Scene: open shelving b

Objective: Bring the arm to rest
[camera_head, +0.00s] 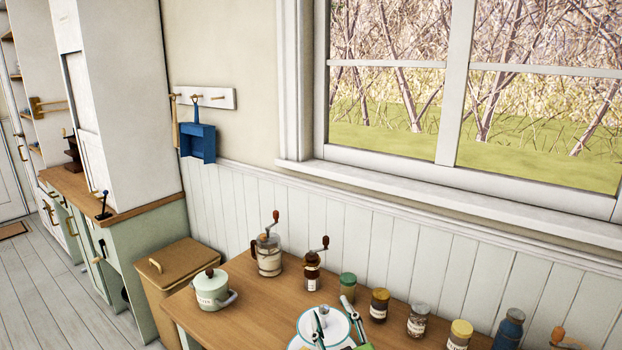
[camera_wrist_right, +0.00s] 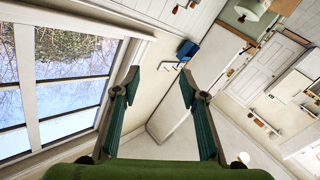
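My right gripper (camera_head: 333,309) shows at the bottom middle of the head view, in front of the wooden table (camera_head: 250,312). Its two fingers are spread apart with nothing between them. In the right wrist view the open gripper (camera_wrist_right: 160,80) has its dark green fingers wide apart, with only the room behind them. The rest of the right arm is hidden below the picture edge. My left gripper shows in neither view.
On the table stand a pale pot (camera_head: 211,290), two grinders (camera_head: 268,255) (camera_head: 312,272) and several jars (camera_head: 379,305). A pale round thing with a teal rim (camera_head: 340,322) lies behind the right gripper. A window (camera_head: 450,90) is above; floor (camera_head: 60,310) is clear at left.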

